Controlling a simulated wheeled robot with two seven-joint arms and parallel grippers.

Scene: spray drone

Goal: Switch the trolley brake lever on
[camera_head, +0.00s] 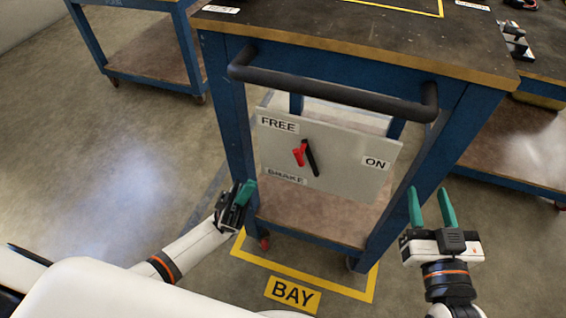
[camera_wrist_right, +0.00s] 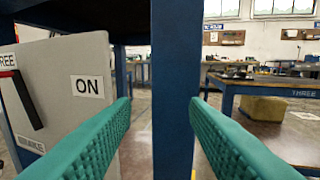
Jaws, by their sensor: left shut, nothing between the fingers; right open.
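The blue trolley (camera_head: 224,110) stands in front of me with a grey brake panel (camera_head: 342,150) below its handle. The panel bears the labels FREE, BRAKE and ON. The brake lever (camera_head: 304,155) shows as a red and a black bar near the panel's left half, away from the ON label (camera_head: 375,163). In the right wrist view the panel (camera_wrist_right: 62,60) is at the left. My left gripper (camera_head: 242,192) is shut and empty, left of the panel and low. My right gripper (camera_head: 431,206) is open and empty, right of the panel, facing a blue trolley leg (camera_wrist_right: 172,100).
A black handle bar (camera_head: 330,95) juts out above the panel. A yellow floor outline and a BAY sign (camera_head: 292,294) lie below the trolley. Other blue trolleys stand at the back left (camera_head: 150,60) and at the right (camera_head: 510,182). The floor at left is clear.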

